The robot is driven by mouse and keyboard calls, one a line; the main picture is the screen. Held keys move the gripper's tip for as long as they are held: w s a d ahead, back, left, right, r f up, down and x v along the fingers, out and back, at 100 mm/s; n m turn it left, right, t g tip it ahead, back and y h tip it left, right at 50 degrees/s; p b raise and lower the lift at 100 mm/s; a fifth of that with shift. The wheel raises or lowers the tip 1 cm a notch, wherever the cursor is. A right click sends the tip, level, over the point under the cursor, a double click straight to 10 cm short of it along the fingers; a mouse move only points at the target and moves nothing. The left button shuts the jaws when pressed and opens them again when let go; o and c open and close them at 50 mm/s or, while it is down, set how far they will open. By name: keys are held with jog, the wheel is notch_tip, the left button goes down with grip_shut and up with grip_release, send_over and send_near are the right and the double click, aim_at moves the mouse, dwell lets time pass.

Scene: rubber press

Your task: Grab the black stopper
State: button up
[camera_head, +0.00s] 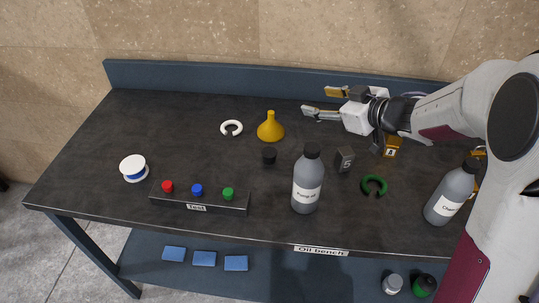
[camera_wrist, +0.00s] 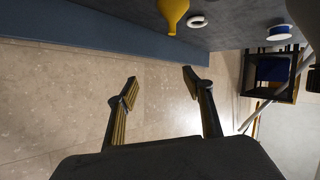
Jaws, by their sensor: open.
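The black stopper (camera_head: 269,155) stands on the dark bench top (camera_head: 90,150), near the middle in the head view, just below the yellow funnel (camera_head: 271,128). I do not make it out in the wrist view. My gripper (camera_head: 318,102) is open and empty, above the back of the bench, to the right of and behind the stopper. In the wrist view my gripper (camera_wrist: 158,82) has its two fingers spread wide with nothing between them.
A grey bottle (camera_head: 307,186) stands right of the stopper, near a dark block marked 5 (camera_head: 344,159). A button box (camera_head: 200,200) lies in front. A white ring (camera_head: 231,128), green ring (camera_head: 374,186), spool (camera_head: 133,168) and second bottle (camera_head: 450,195) stand around.

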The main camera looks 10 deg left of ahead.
jog(key=s+a+f+n+g+y, duration=0.2)
jog(key=s+a+f+g+y, duration=0.1)
jog(key=s+a+f+g, duration=0.1)
notch_tip(320, 180, down, 3)
jog(key=shift+s+a+r+g+y, duration=0.1)
jog(key=shift+s+a+g+y, duration=0.25)
jog(key=shift+a, duration=0.25)
jog(key=shift+w, duration=0.1)
send_near(269, 156)
jog(key=shift+w+a, duration=0.5)
jog(key=shift+w, duration=0.35)
jog(key=shift+a+f, duration=0.15)
jog(key=shift+f, duration=0.2)
jog(key=shift+w+a+f, duration=0.15)
jog(key=shift+w+a, duration=0.1)
jog(key=shift+a, duration=0.1)
jog(key=shift+a, duration=0.1)
